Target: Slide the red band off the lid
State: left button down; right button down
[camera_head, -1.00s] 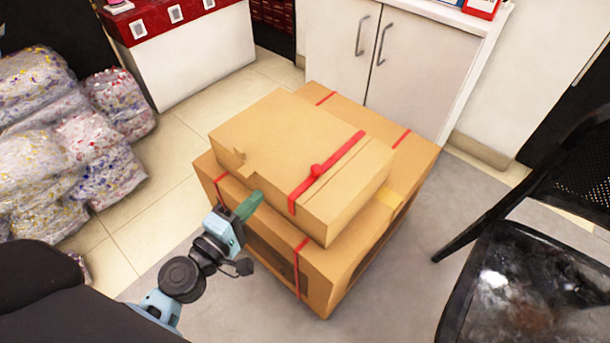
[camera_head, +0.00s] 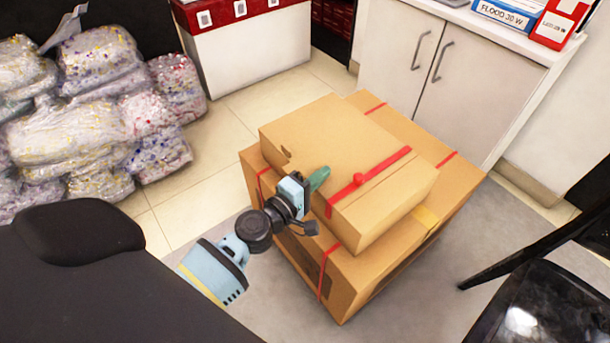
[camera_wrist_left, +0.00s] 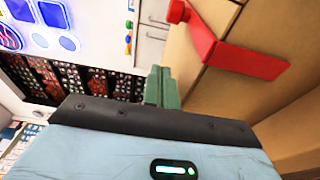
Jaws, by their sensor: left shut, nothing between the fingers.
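The red band (camera_head: 384,168) lies across the lid (camera_head: 320,130) of the upper cardboard box and folds down its near side. A red knob sits on the band. My left gripper (camera_head: 321,174) has its green fingers shut and empty, close beside the lid's near left edge, just left of the band. In the left wrist view the shut green fingers (camera_wrist_left: 161,86) are beside the box, and the red band (camera_wrist_left: 222,48) is to their right, apart from them. Whether the fingers touch the box I cannot tell. My right gripper is not in view.
The box stands on a larger cardboard box (camera_head: 343,285) with its own red straps. A black chair (camera_head: 540,300) is at the right, bagged goods (camera_head: 90,110) at the left. A white cabinet (camera_head: 440,70) stands behind. Floor is clear at the left of the boxes.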

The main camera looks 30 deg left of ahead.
aim_at(362, 210)
pick_arm(q)
jog(key=shift+w+d, duration=0.2)
jog(key=shift+w, duration=0.65)
jog(key=shift+s+d, duration=0.15)
jog(key=shift+d, duration=1.75)
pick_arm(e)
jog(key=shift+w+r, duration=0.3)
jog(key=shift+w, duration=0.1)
pick_arm(q)
jog(key=shift+d, duration=0.1)
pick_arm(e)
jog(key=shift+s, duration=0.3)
pick_arm(q)
jog(key=d, duration=0.2)
jog(key=s+d, duration=0.1)
jog(key=d, duration=0.1)
jog(key=s+d, duration=0.1)
jog(key=d, duration=0.1)
jog(key=shift+s+d, duration=0.2)
jog(key=shift+d, duration=0.3)
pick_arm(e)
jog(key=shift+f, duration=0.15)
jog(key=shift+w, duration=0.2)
